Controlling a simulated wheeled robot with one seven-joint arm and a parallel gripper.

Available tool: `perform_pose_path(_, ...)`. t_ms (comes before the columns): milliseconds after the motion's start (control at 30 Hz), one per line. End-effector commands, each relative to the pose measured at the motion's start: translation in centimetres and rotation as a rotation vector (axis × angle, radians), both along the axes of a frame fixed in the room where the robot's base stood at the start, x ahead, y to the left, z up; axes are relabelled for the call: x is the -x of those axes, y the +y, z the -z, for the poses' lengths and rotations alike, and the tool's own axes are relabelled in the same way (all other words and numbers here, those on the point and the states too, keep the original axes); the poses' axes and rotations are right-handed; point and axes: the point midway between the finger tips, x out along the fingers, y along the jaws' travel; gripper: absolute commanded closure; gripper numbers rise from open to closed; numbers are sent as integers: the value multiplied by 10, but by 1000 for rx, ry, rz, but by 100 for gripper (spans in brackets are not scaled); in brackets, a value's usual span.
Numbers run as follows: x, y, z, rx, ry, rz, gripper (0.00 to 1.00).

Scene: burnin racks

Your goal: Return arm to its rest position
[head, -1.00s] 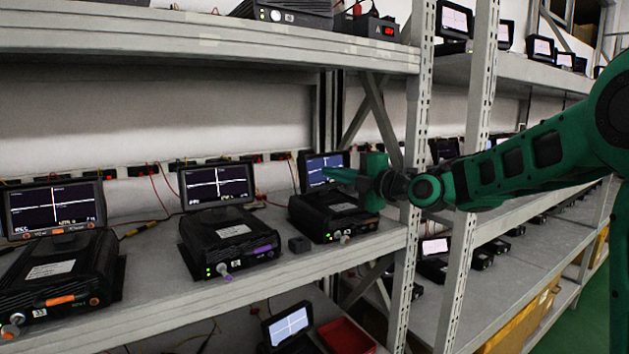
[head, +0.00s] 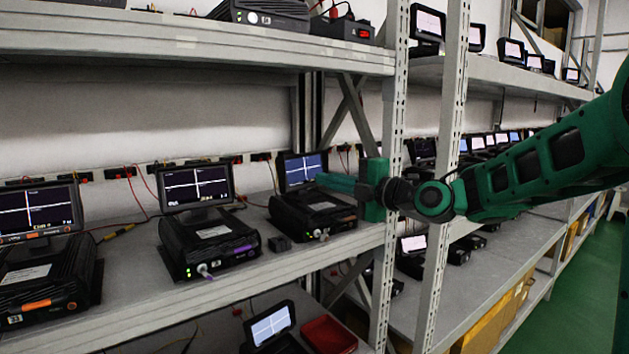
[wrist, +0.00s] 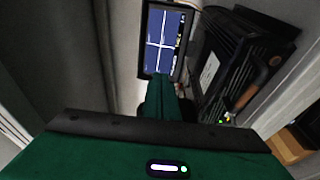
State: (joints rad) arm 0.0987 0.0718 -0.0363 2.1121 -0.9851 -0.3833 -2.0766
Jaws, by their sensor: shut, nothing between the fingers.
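My green gripper (head: 338,183) reaches in from the right in front of the middle shelf (head: 250,275), pointing left. Its fingers are together with nothing between them. In the head view it overlaps the lower part of a small screen (head: 302,168) behind the rightmost black unit (head: 313,212) on that shelf. In the wrist view the closed fingers (wrist: 163,92) point toward the same kind of screen (wrist: 163,42), with a black unit (wrist: 238,68) to the right. I cannot tell the exact gap between the fingers and the screen.
A perforated grey upright (head: 397,110) stands close to my wrist, and another (head: 452,150) stands behind my forearm. More black units with screens stand at left. A small dark block (head: 279,244) lies beside the rightmost unit. A red tray (head: 329,335) sits below. Green floor shows at right.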

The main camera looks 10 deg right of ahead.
Motion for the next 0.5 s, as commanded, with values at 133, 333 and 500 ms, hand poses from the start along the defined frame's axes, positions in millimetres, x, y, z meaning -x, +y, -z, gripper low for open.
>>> perform_pose_path(133,19,-20,0,0,0,3,100)
perform_pose_path(333,34,-33,0,1,1,2,100)
perform_pose_path(500,41,-42,14,0,84,19,100)
